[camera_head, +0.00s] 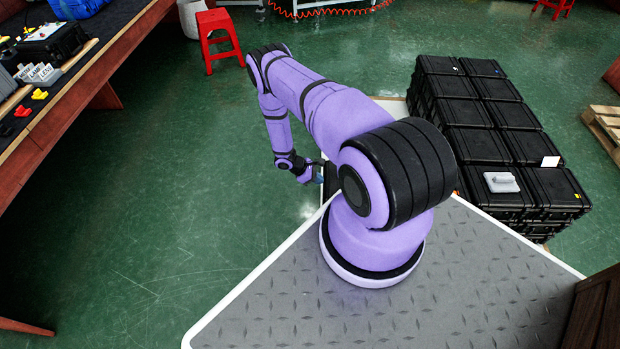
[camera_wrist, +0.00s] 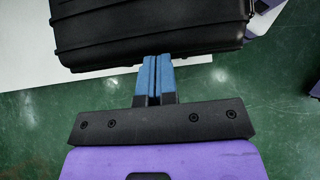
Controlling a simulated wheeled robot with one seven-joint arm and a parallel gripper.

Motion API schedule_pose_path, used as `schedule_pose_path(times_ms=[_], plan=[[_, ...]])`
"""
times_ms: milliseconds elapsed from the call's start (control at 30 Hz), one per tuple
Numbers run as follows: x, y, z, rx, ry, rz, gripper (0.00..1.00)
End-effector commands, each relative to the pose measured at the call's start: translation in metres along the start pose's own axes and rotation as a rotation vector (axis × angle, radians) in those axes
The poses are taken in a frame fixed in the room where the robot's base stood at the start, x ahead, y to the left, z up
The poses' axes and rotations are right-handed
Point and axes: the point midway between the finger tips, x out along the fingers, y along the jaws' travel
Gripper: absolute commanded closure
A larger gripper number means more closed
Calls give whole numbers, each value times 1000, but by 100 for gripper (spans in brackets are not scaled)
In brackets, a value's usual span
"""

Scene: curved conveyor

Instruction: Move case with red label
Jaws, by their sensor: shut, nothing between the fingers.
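My gripper (camera_wrist: 156,60) has blue fingers pressed together with nothing between them. In the wrist view a black ribbed case (camera_wrist: 150,28) lies just beyond the fingertips, which are at or very close to its near edge; I cannot tell whether they touch. In the head view my gripper (camera_head: 319,174) is low beyond the platform's edge, partly hidden by my arm. A dark shape beside it there is mostly hidden behind my arm. No red label shows on any case; the faces I see of the near case are plain black.
A stack of black cases (camera_head: 480,146) stands on the floor at right, with a grey handled object (camera_head: 501,182) on top. A dark worktable (camera_head: 70,75) at left holds another black case (camera_head: 54,42) and small signs (camera_head: 38,73). A red stool (camera_head: 218,40) stands behind. Open green floor lies between.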

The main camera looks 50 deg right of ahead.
Motion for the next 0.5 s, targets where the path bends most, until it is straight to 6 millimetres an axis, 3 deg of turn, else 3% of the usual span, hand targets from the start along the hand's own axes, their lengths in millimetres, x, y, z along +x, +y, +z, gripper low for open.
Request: schedule_pose_path(times_ms=[500], plan=[[8,0,8,0,0,0,100]])
